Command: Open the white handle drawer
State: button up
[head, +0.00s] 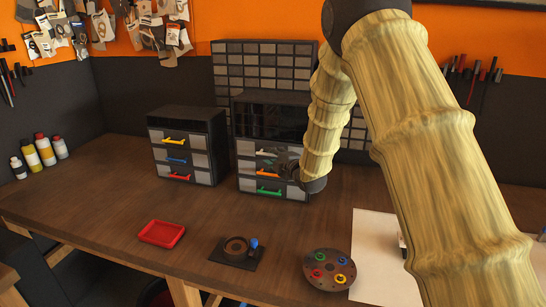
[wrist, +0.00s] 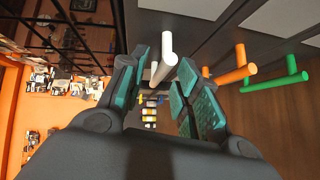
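The white handle (wrist: 167,45) is a round bar on the top handled drawer of the right-hand cabinet. It also shows in the head view (head: 265,153), small and partly near my gripper. My gripper (wrist: 165,88) has teal-padded fingers spread apart, with the white handle in line with the gap between them. Whether either pad touches it I cannot tell. In the head view my gripper (head: 287,170) is at the right part of the cabinet front (head: 245,168). The white handle's drawer looks closed.
Below the white handle are an orange handle (head: 270,172) and a green handle (head: 269,190), close to my gripper. A second cabinet (head: 205,119) stands left. A red tray (head: 162,233), a dark stand (head: 236,248) and a round palette (head: 329,270) lie in front.

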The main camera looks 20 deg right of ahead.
grip_shut()
jog(key=s+a+b, duration=0.5)
jog(key=s+a, duration=0.1)
jog(key=s, duration=0.3)
jog(key=shift+s+a, duration=0.2)
jog(key=shift+s, duration=0.05)
grip_release()
